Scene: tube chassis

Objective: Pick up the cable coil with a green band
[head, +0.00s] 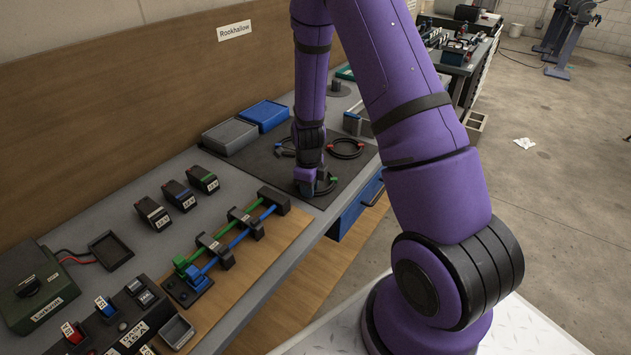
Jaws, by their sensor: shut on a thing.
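My gripper (309,187) is low over the dark mat on the bench, shut on a dark cable coil (326,187). A small green band shows on the right side of this coil. The gripper and wrist hide the coil's left part. I cannot tell whether the coil still touches the mat.
A dark coil with a red band (347,148) lies on the mat behind, to the right. Another coil (284,150) is partly hidden by my arm. Blue (264,115) and grey (230,136) bins stand at the back left. A rod fixture (225,243) is in front, to the left.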

